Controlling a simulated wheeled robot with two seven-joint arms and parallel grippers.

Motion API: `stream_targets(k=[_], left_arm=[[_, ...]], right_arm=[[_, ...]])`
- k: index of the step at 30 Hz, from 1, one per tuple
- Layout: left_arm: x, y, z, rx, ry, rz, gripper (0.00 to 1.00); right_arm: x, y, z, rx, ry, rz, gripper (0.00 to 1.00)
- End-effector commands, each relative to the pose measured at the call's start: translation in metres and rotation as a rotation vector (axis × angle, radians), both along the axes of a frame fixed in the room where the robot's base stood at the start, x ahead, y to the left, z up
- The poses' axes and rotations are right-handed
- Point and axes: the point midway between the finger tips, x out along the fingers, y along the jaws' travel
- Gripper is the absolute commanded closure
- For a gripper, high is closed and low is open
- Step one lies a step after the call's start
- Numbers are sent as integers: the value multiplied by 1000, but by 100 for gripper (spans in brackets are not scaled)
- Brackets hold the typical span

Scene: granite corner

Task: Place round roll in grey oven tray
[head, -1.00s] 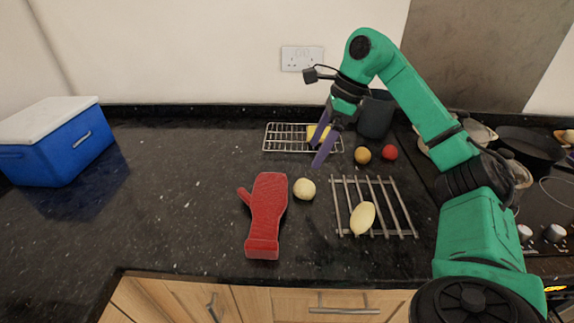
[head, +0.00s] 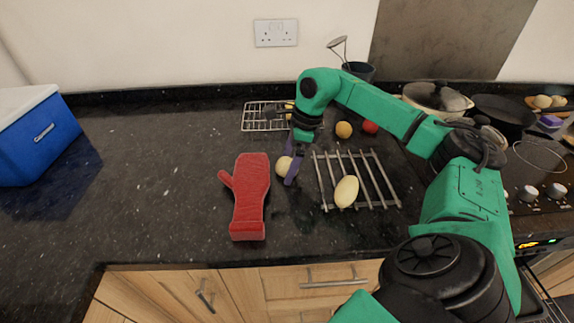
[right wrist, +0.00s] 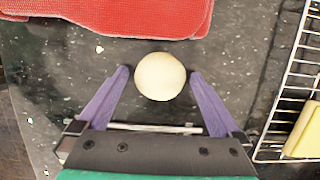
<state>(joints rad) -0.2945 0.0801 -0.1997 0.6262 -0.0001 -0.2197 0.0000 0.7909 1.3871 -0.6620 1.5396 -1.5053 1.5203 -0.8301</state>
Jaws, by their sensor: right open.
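The round roll (head: 282,167) is a pale cream ball on the dark granite counter, just right of the red oven mitt. In the right wrist view the roll (right wrist: 160,76) lies between the fingertips of my right gripper (head: 289,172), with a gap on each side. The right gripper is open and low over the counter, its purple fingers partly hiding the roll in the head view. I cannot make out a solid grey tray. A grey wire rack (head: 250,117) stands at the back and a grey barred rack (head: 327,189) lies right of the roll. My left gripper is out of view.
The red mitt (head: 250,195) lies left of the roll. A long pale roll (head: 346,191) lies on the barred rack. An orange-yellow ball (head: 343,130) and a red ball (head: 370,127) sit behind it. A blue cool box (head: 35,140) stands far left; the counter between is clear.

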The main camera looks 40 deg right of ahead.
Motion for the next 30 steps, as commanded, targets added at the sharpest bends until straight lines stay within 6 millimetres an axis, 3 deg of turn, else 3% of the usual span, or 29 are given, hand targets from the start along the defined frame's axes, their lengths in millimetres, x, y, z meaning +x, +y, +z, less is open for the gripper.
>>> stream_targets(k=[3,4,9,10,17,22,26,30], left_arm=[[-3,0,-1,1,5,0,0],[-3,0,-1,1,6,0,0],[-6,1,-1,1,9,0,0],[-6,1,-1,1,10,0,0],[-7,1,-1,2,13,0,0],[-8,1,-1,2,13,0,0],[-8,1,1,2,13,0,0],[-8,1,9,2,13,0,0]], right_arm=[[0,0,0,0,0,0,0],[0,0,0,0,0,0,8],[0,0,0,0,0,0,73],[0,0,0,0,0,0,79],[0,0,1,1,-1,0,79],[1,0,15,1,-4,0,79],[2,1,44,4,-7,0,79],[2,1,100,5,-11,3,79]])
